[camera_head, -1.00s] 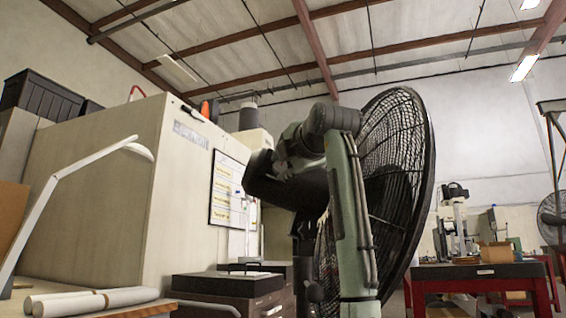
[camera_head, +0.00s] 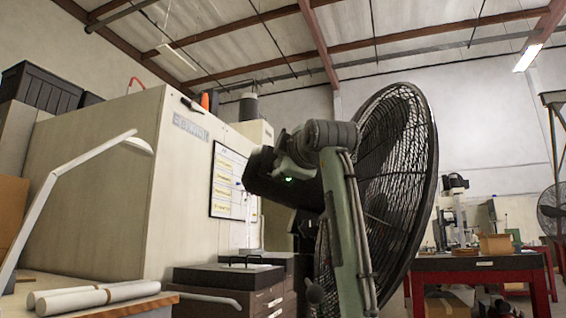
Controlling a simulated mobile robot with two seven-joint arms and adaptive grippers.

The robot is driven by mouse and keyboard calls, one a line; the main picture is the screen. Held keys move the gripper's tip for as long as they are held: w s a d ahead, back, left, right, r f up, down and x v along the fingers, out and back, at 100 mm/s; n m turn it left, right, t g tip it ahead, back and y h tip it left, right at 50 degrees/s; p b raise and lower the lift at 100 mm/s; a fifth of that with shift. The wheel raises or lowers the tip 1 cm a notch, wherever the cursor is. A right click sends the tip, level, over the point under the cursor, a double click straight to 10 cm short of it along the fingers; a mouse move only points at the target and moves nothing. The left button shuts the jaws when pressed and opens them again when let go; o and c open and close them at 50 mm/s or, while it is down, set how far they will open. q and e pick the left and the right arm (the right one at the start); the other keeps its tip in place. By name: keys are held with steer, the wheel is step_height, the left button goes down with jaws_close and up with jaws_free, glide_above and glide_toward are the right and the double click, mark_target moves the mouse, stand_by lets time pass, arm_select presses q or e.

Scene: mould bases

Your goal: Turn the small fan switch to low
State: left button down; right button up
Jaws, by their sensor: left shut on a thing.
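The fan's round black wire cage (camera_head: 412,180) stands at centre right, seen from behind and to the side. Its dark motor housing (camera_head: 262,182) sticks out to the left, with a small green light on its underside. My left arm rises from the bottom centre in front of the fan. My left gripper (camera_head: 290,153) is at the housing, shut on the switch. The switch and fingertips are too small and covered to make out, so the switch's setting cannot be read. My right gripper is not in view.
A large beige machine (camera_head: 110,185) with a notice board (camera_head: 228,182) fills the left. A dark drawer cabinet (camera_head: 232,280) stands below the housing. A white lamp arm (camera_head: 85,160) and rolled paper (camera_head: 90,297) are at the front left. A red table (camera_head: 480,270) stands at the right.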

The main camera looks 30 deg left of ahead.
arm_select(q)
steer(key=shift+f, duration=0.1)
stand_by(0.3)
steer(key=c, duration=1.2)
jaws_free()
steer(key=v, duration=1.2)
steer(key=shift+d, duration=0.1)
